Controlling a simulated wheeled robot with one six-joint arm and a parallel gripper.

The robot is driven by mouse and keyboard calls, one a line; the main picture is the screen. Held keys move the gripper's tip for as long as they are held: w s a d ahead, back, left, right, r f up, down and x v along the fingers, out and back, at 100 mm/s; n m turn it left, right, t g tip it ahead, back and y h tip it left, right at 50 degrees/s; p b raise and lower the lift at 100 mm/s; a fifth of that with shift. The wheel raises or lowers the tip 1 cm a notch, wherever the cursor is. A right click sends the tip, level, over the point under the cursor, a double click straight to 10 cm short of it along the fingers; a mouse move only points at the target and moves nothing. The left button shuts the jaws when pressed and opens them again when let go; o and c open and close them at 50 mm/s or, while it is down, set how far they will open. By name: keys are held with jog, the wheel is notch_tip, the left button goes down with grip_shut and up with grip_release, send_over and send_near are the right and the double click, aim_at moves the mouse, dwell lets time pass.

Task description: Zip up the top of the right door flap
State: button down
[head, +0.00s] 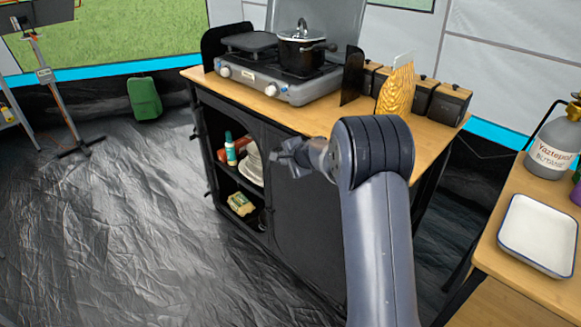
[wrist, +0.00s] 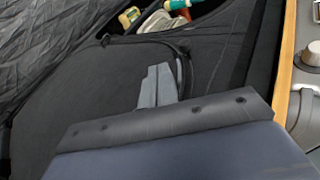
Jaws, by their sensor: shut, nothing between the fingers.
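The right door flap (head: 300,213) is a dark fabric panel on the front of the kitchen unit, and it hangs over the right side. In the wrist view the dark flap (wrist: 75,85) fills much of the picture, with a curved zip-like edge (wrist: 178,45) near the opening. I cannot make out a zip pull. My gripper (head: 280,158) is shut and empty in front of the unit, near the boundary between the open left side and the flap. Its fingers also show in the wrist view (wrist: 158,80). Whether it touches the fabric is unclear.
The open left side holds a teal bottle (head: 230,150), plates (head: 252,167) and a sponge-like pack (head: 241,204). The wooden worktop (head: 335,115) above carries a stove (head: 262,83) with a pot (head: 300,55). A white tray (head: 538,236) stands at right.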

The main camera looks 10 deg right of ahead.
jog(key=v, duration=0.8)
jog(key=shift+f, duration=0.15)
